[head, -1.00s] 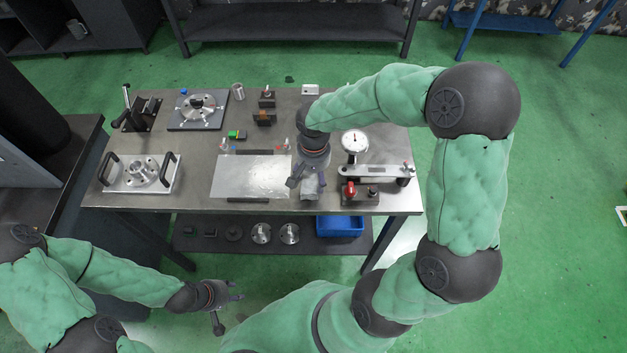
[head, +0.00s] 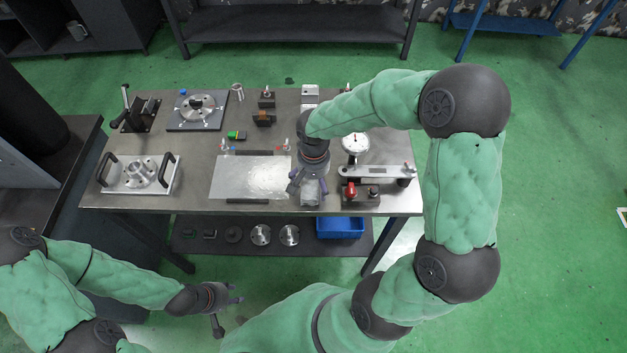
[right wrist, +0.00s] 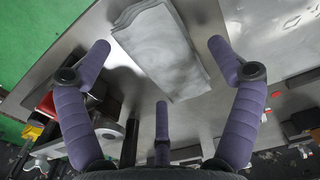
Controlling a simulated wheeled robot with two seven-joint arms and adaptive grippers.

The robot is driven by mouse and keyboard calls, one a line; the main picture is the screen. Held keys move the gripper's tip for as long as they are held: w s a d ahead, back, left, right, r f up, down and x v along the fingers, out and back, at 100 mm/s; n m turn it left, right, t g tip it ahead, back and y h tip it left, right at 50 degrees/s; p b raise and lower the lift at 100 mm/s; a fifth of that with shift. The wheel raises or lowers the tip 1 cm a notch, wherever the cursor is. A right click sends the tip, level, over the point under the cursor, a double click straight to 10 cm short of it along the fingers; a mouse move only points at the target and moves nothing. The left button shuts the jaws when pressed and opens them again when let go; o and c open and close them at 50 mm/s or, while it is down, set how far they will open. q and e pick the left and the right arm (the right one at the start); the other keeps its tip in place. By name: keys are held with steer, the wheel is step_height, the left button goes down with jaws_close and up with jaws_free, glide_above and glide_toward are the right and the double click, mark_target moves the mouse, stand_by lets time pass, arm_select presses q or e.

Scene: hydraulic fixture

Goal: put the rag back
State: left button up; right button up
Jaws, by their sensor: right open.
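The rag (right wrist: 162,48) is a grey folded cloth lying on the metal bench top (head: 215,150). In the head view it shows partly (head: 310,193), just right of a shiny pale plate (head: 235,178). My right gripper (head: 308,187) points down above the rag, with its fingers spread. In the right wrist view my right gripper (right wrist: 160,75) is open, and the rag lies beyond and between its fingertips, not clasped. My left gripper (head: 228,306) hangs empty in front of the bench, its fingers apart.
A dial gauge (head: 354,143) and a red-knobbed fixture (head: 355,192) stand close right of the right gripper. A handled plate (head: 138,176) and a flanged fixture (head: 196,110) stand left. A blue bin (head: 340,226) sits on the lower shelf.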

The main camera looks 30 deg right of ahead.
mark_target(314, 183)
step_height(314, 183, up, 12)
steer(key=p, duration=0.3)
steer(key=shift+r, duration=0.2)
